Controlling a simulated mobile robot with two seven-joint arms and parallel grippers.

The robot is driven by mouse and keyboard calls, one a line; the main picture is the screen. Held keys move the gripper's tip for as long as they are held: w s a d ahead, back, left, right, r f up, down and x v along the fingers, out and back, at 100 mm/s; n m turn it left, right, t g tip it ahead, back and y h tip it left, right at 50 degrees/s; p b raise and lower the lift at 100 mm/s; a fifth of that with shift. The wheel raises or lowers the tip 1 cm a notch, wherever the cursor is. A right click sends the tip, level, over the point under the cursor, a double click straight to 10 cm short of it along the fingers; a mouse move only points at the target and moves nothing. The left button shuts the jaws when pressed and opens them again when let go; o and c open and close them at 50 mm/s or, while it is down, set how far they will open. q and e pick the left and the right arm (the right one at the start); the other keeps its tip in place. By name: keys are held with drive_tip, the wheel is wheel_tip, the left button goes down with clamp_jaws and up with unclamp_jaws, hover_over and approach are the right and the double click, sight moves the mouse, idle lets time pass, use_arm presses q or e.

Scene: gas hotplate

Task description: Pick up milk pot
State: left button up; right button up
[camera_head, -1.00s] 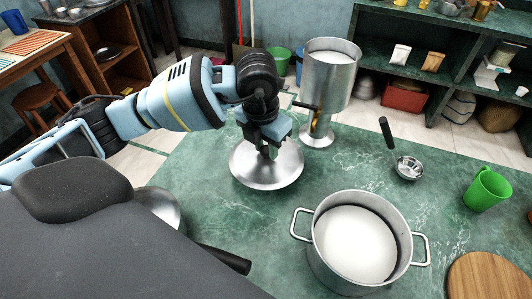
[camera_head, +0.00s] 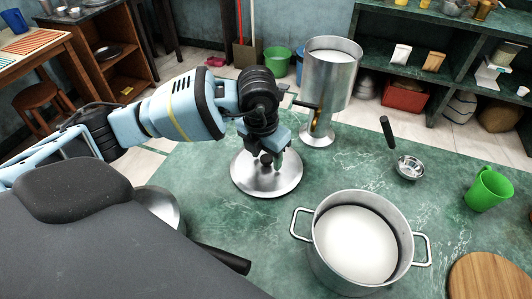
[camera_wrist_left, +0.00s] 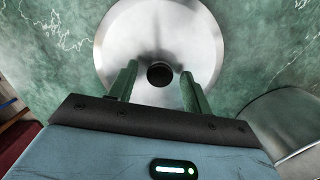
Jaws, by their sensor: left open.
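The milk pot (camera_head: 309,250) is a wide steel pot with two side handles, full of white milk, standing uncovered on the green counter. A round steel lid (camera_head: 246,183) with a black knob lies on the counter to the left of and behind it. My left gripper (camera_head: 271,160) is over the lid, with its fingers apart. In the left wrist view the lid (camera_wrist_left: 125,35) is below the gripper. The knob (camera_wrist_left: 160,74) shows between the two open fingers, apart from both. My right gripper is not in view.
A tall steel cylinder (camera_head: 330,85) on a stand is behind the lid. A small dark-handled ladle (camera_head: 409,168), a green mug (camera_head: 488,190) and a round wooden board (camera_head: 488,277) are to the right. A metal pan (camera_head: 160,203) is partly hidden at left.

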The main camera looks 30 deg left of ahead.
sight(262, 169)
use_arm(q)
wheel_tip(262, 169, up, 12)
drive_tip(key=s, duration=0.1)
drive_tip(key=shift+s+r+p, duration=0.15)
drive_tip(key=shift+s+p, duration=0.05)
drive_tip(key=shift+p, duration=0.25)
